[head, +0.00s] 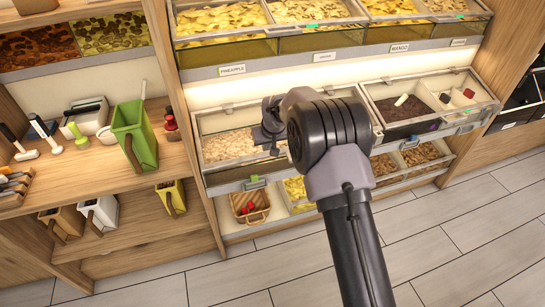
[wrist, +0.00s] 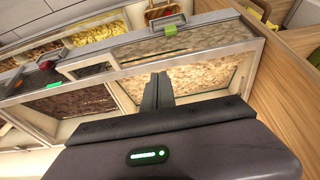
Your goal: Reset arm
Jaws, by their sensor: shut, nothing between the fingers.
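My gripper (head: 270,130) is in front of the middle shelf, close to a bin of pale flakes (head: 228,145). In the wrist view its fingers (wrist: 157,90) are together, with nothing between them. The same pale bin (wrist: 205,75) lies just beyond the fingertips there. In the head view my arm rises from the bottom and hides part of the middle shelf. Whether the fingers touch the bin's front is hard to tell.
A green scoop box (head: 133,133) and several tools stand on the wooden shelf at the left. A basket (head: 250,204) with red items is below the pale bin. Bins of yellow fruit (head: 220,18) line the top shelf. The tiled floor (head: 470,240) at right is clear.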

